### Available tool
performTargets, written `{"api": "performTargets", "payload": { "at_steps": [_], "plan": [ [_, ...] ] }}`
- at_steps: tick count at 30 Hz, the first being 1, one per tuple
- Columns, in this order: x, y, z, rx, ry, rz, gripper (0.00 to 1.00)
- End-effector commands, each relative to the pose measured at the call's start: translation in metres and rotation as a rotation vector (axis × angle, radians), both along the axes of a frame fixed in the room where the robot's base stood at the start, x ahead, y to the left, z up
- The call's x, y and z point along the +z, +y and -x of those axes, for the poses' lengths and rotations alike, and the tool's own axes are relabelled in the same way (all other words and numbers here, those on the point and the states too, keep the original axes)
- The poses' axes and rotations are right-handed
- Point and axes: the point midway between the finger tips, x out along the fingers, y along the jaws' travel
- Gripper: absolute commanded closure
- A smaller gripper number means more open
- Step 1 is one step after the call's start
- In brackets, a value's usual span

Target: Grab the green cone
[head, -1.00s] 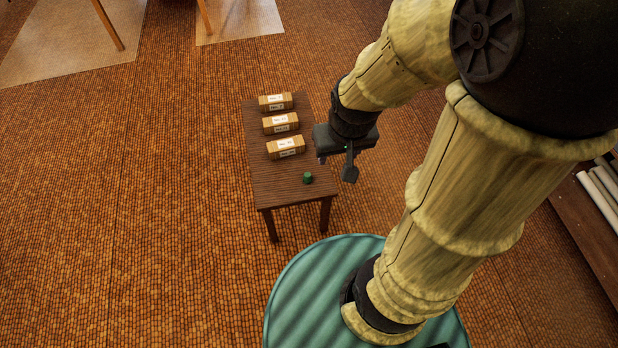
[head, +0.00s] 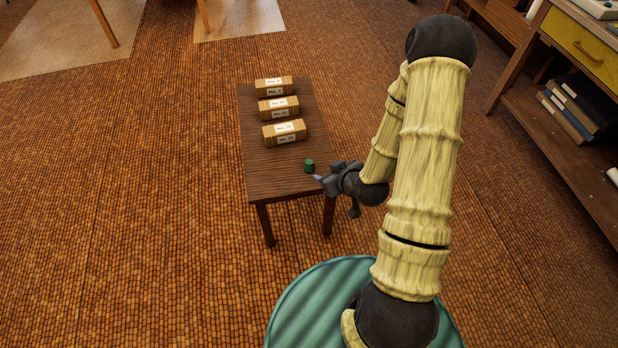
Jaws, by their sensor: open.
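The small green cone (head: 308,166) stands on the dark wooden table (head: 262,181), near its front right part. It looks like a short, stubby green piece. My gripper (head: 319,178) is just right of and slightly in front of the cone at the table's right edge, pointing left. It is open and empty. From this view I cannot tell the exact gap between the fingers and the cone.
Three brown labelled boxes, the nearest one (head: 284,133) closest to the cone, lie in a row behind it. A wooden shelf unit (head: 560,120) with a yellow drawer stands at the right. The tabletop left of the cone is clear.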

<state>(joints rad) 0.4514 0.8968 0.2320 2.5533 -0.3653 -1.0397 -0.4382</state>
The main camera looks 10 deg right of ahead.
Motion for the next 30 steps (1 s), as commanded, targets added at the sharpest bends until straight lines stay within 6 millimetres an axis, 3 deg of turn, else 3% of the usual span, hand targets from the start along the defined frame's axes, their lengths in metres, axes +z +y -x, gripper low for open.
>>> {"api": "performTargets", "payload": {
  "at_steps": [1, 3, 6, 9, 23, 30],
  "plan": [
    [-0.037, 0.000, 0.001, -0.011, -0.037, -0.030, 0.46],
    [-0.060, 0.000, 0.000, -0.029, -0.107, -0.064, 0.46],
    [-0.085, -0.002, 0.000, -0.068, -0.203, -0.107, 0.46],
    [-0.098, -0.005, 0.001, -0.110, -0.279, -0.136, 0.46],
    [-0.099, -0.008, 0.001, -0.142, -0.335, -0.151, 0.46],
    [-0.107, -0.007, -0.009, -0.142, -0.337, -0.150, 0.46]
  ]
}}
